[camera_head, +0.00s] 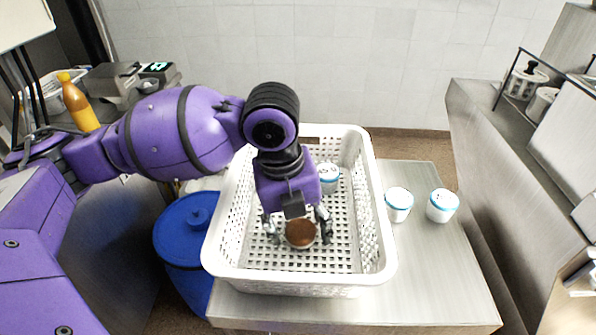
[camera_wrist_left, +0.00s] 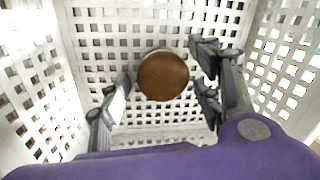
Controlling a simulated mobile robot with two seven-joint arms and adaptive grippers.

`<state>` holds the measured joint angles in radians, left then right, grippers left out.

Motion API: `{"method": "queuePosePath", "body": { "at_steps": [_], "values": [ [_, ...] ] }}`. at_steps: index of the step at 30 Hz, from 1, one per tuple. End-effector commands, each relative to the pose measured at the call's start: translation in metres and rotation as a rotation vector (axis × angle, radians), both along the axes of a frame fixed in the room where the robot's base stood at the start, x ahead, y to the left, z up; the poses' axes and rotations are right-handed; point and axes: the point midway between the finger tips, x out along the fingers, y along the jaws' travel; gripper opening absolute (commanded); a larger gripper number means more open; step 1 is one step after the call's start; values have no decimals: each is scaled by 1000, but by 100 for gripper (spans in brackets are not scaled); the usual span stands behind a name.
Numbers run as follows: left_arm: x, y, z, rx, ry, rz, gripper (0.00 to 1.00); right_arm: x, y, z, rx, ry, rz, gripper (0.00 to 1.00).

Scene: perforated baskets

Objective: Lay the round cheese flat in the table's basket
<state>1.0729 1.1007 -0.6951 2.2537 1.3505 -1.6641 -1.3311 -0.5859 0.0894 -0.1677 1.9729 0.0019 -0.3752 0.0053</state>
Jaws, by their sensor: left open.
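The round cheese (camera_head: 300,233) is a small brown disc with a pale edge. It is inside the white perforated basket (camera_head: 228,225) on the metal table (camera_head: 440,270), toward the basket's front. In the left wrist view the cheese (camera_wrist_left: 163,76) shows its round brown face over the basket floor (camera_wrist_left: 120,20). My left gripper (camera_head: 299,236) points down into the basket, with its fingers apart on either side of the cheese. In the wrist view the fingers of my left gripper (camera_wrist_left: 160,92) stand clear of the cheese. My right gripper is not in view.
A white can with a blue band (camera_head: 329,177) stands in the basket behind my gripper. Two similar tubs (camera_head: 398,204) (camera_head: 441,205) stand on the table to the right. A blue barrel (camera_head: 182,240) is left of the table. An orange bottle (camera_head: 78,104) stands on the left counter.

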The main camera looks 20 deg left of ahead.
Motion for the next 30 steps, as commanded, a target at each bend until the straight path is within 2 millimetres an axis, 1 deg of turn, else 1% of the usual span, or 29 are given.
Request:
{"method": "queuePosePath", "body": {
  "at_steps": [2,5,8,15,18,21,25,30],
  "values": [
    [0,0,2,0,-1,-1,59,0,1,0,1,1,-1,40],
    [0,1,12,0,-4,-1,59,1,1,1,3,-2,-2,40],
    [0,2,29,-1,-6,0,59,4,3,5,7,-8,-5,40],
    [-4,9,83,0,-8,1,59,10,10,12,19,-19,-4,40],
    [-6,11,100,-1,-6,0,59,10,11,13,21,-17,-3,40],
    [-7,12,113,0,-4,1,59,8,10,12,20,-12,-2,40],
    [-8,13,121,0,-1,0,59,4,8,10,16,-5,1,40],
    [-9,14,123,-1,1,0,59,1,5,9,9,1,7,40]
  ]
}}
